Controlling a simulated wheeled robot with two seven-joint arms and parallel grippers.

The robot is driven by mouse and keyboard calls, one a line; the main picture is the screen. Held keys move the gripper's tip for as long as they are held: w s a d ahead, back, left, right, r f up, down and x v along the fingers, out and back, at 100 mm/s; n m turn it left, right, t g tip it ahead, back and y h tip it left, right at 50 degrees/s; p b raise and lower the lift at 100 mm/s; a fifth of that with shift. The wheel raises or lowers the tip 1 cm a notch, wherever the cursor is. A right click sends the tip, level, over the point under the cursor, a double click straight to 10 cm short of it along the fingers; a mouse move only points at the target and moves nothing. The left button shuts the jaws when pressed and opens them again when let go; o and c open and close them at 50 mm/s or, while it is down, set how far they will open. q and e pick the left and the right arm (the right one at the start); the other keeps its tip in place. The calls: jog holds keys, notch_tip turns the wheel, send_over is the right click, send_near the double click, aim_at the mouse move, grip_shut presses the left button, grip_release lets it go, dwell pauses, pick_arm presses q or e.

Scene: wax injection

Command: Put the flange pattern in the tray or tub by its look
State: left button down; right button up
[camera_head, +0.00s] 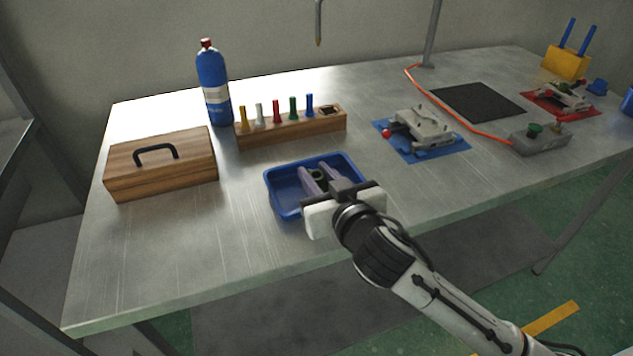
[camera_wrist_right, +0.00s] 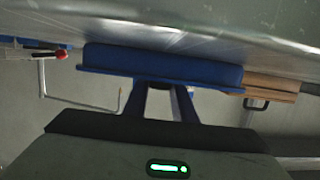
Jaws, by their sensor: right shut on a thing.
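A small dark-green ring-shaped piece (camera_head: 318,176), which looks like the flange pattern, sits between the fingers of my right gripper (camera_head: 319,180). The gripper is shut on it, over the inside of a blue tray (camera_head: 283,206). Whether the piece touches the tray floor cannot be told. In the right wrist view the fingers of my right gripper (camera_wrist_right: 170,92) point toward the blue tray (camera_wrist_right: 160,57); the piece is hardly visible there. Its surface details are too small to tell. My left gripper is not in view.
A wooden box (camera_head: 160,170) and a blue bottle (camera_head: 213,88) stand left. A metal die (camera_head: 422,130) on a blue mat (camera_head: 447,151) lies right. The front left of the table is clear.

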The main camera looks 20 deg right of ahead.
jog(key=shift+f, duration=0.6)
jog(key=shift+f, duration=0.2)
jog(key=o, duration=1)
jog(key=shift+r, duration=0.15)
jog(key=shift+s+r, duration=0.1)
jog(key=shift+s, duration=0.05)
jog(key=v, duration=1.1)
jog(key=shift+s+r, duration=0.1)
jog(key=shift+s, duration=0.25)
